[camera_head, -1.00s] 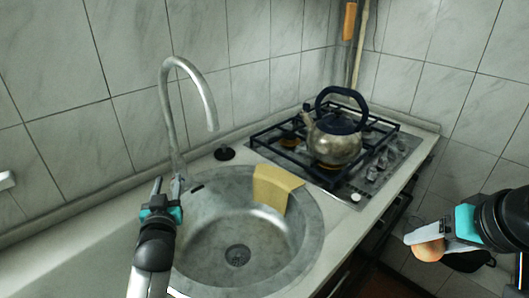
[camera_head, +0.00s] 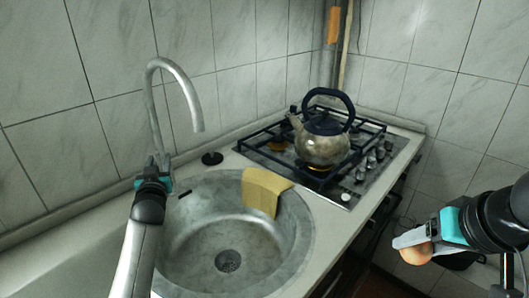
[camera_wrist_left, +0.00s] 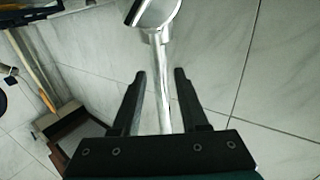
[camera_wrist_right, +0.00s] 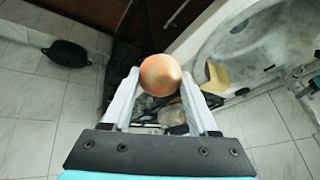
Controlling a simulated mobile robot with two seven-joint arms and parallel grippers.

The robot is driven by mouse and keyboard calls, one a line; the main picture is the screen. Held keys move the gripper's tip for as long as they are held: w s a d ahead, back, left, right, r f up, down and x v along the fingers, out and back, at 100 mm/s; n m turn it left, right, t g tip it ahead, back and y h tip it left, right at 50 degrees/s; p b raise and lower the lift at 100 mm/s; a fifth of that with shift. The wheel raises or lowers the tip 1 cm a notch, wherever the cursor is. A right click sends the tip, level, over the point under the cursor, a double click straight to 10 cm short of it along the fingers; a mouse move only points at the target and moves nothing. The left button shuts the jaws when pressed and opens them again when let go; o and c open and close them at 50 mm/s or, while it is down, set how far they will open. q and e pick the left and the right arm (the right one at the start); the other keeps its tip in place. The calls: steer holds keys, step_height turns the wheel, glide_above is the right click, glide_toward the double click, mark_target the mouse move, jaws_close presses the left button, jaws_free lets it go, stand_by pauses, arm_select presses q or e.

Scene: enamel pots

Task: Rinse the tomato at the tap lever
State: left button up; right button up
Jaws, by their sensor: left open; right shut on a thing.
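The tomato (camera_head: 415,254) is round and orange-red. My right gripper (camera_head: 408,243) is shut on it, off to the right of the counter. The tomato also shows between the fingertips in the right wrist view (camera_wrist_right: 161,75). The silver tap (camera_head: 190,98) rises behind the sink, and its spout curves over toward the basin. My left gripper (camera_head: 155,168) is at the tap's base, where it hides part of the lever. In the left wrist view the open fingers (camera_wrist_left: 160,76) stand either side of a slim silver rod, apparently the tap lever (camera_wrist_left: 161,60). No water is visible.
The round metal sink (camera_head: 300,245) is empty, with a yellow cloth (camera_head: 264,190) over its back right rim. A kettle (camera_head: 322,147) stands on the gas hob (camera_head: 375,150). A black plug (camera_head: 212,158) lies behind the sink. The tiled wall is close behind the tap.

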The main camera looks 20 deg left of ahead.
arm_select(q)
steer(key=shift+c, duration=0.3)
jaws_close()
stand_by(1.2)
